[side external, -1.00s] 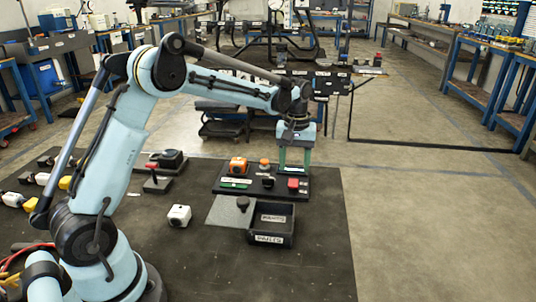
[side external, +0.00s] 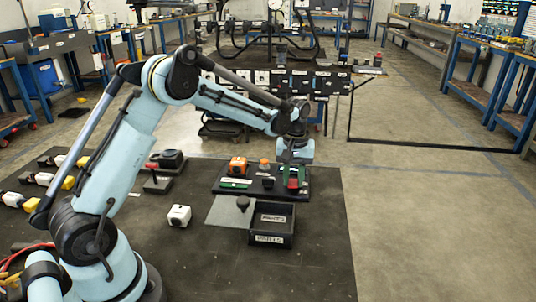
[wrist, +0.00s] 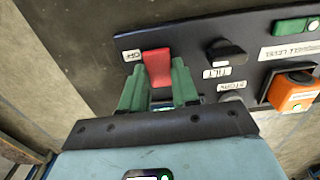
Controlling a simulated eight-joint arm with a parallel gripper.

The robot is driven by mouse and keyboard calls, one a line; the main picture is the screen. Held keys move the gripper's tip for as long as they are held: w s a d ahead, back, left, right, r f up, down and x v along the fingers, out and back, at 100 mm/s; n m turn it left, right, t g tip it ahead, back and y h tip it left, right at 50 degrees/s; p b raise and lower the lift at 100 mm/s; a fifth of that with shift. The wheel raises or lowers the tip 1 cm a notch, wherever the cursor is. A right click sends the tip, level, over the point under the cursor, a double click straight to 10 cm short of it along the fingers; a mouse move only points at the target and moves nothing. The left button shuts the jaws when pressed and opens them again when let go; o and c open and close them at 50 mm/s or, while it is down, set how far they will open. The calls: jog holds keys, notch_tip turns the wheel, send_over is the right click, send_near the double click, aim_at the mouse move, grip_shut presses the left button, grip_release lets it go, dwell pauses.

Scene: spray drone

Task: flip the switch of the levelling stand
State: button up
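The levelling stand's dark panel (side external: 225,183) lies on the black mat, and its red switch (side external: 293,183) is near the right end. In the wrist view the red switch (wrist: 157,66) sits between the two green fingertips of my gripper (wrist: 160,84). My gripper (side external: 294,177) points down over the switch in the side view. One finger is on each side of the red part, with a gap between the fingers. I cannot tell whether they touch or press it. The switch's lower part is hidden by my gripper.
On the panel are a black knob (wrist: 226,53) beside a TILT label, an orange part (wrist: 294,91) and a green part (wrist: 296,25). A black open bin (side external: 271,225) stands in front. A white block (side external: 179,216) lies left. Floor right of the mat is clear.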

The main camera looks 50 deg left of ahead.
aim_at(293, 185)
grip_shut()
jog(key=shift+s+d+t+y, duration=0.15)
jog(key=shift+t+y, duration=0.45)
jog(key=o, duration=0.9)
grip_release()
jog(key=r, duration=0.8)
jog(key=s+d+r, duration=0.1)
jog(key=r, duration=0.3)
